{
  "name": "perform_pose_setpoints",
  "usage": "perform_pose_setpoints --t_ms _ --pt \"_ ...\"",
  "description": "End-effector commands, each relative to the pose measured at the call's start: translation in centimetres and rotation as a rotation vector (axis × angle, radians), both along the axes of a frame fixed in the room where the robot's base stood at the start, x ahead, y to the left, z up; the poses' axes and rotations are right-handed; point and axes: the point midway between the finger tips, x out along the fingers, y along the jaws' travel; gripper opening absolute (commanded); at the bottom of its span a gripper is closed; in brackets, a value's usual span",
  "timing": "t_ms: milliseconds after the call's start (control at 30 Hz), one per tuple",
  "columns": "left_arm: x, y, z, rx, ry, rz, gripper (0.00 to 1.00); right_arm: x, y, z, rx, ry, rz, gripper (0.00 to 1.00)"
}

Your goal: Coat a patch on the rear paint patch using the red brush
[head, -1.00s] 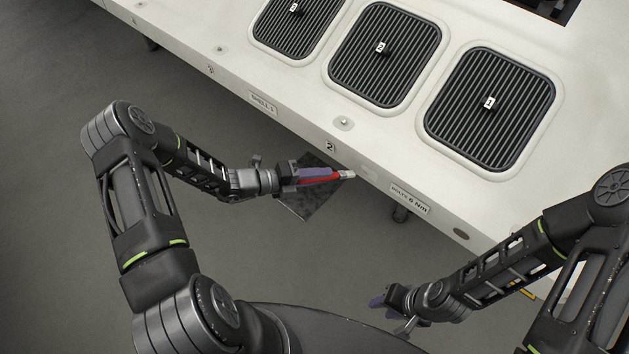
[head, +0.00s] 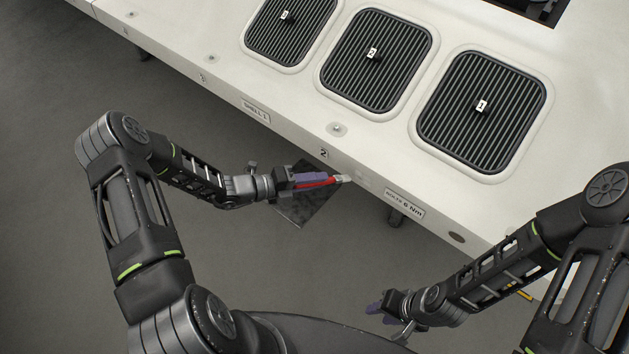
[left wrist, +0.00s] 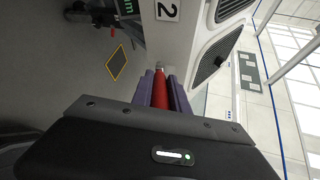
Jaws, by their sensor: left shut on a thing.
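My left gripper (head: 316,180) is shut on the red brush (head: 331,182), held roughly level with its tip pointing right in the head view. The pale brush tip (head: 344,178) is at the front face of the white bench (head: 240,92), right of the "2" label; I cannot tell whether it touches. In the left wrist view the red handle (left wrist: 160,92) lies between the purple fingers, its grey tip toward the bench side. A faint paler area (head: 362,178) shows on the face beside the tip; I cannot tell if it is the rear paint patch. My right gripper (head: 377,307) is low and apart from the bench.
A torque label (head: 405,204) is on the front face right of the brush. A dark square plate (head: 306,207) lies below the left gripper.

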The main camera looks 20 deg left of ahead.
Motion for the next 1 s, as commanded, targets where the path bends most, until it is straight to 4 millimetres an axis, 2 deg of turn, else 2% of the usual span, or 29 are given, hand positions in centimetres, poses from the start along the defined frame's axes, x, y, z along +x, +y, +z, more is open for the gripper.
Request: perform_pose_setpoints --t_ms 567,1000 --pt "0.7 -0.6 0.1 -0.001 0.0 0.0 0.0 0.0 0.0 -0.2 0.0 0.0 0.0 0.36" --pt "-0.8 -3.7 0.1 -0.001 0.002 0.0 0.0 0.0 0.0 0.9 0.0 0.0 0.0 0.36"
